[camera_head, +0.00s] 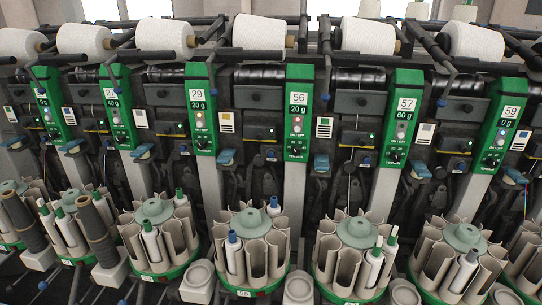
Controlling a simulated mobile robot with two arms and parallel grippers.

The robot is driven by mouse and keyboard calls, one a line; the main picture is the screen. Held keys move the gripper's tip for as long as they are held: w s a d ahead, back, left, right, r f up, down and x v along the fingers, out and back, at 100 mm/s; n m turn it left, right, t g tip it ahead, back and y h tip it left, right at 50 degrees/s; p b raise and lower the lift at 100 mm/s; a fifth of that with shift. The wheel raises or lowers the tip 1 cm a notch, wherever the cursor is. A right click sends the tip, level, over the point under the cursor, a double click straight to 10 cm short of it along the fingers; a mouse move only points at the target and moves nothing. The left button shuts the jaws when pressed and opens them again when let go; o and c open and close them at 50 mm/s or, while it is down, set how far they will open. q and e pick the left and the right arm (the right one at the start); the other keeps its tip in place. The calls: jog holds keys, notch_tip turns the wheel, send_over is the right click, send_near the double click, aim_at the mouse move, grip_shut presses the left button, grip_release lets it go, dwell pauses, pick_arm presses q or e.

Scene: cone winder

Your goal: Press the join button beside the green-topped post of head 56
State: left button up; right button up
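Head 56 has a green panel (298,112) near the middle of the head view, on top of a light grey post (295,200). The panel carries a white label reading 56 and 20 g, a small round reddish button (297,120) and a dark dial (296,146). Left of the post is a dark box with a small light (260,132) and a small blue knob (271,155). Right of it are a blue lever (321,163) and a similar dark box (352,138). I cannot tell which part is the join button. Neither gripper is in view.
Similar panels 29 (201,108) and 57 (401,118) flank it. White yarn cones (259,32) line the top. Round bobbin magazines (252,250) with grey pockets stand low in front. Dark tubes (98,230) lean at left. Pale round cups (298,288) sit between magazines.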

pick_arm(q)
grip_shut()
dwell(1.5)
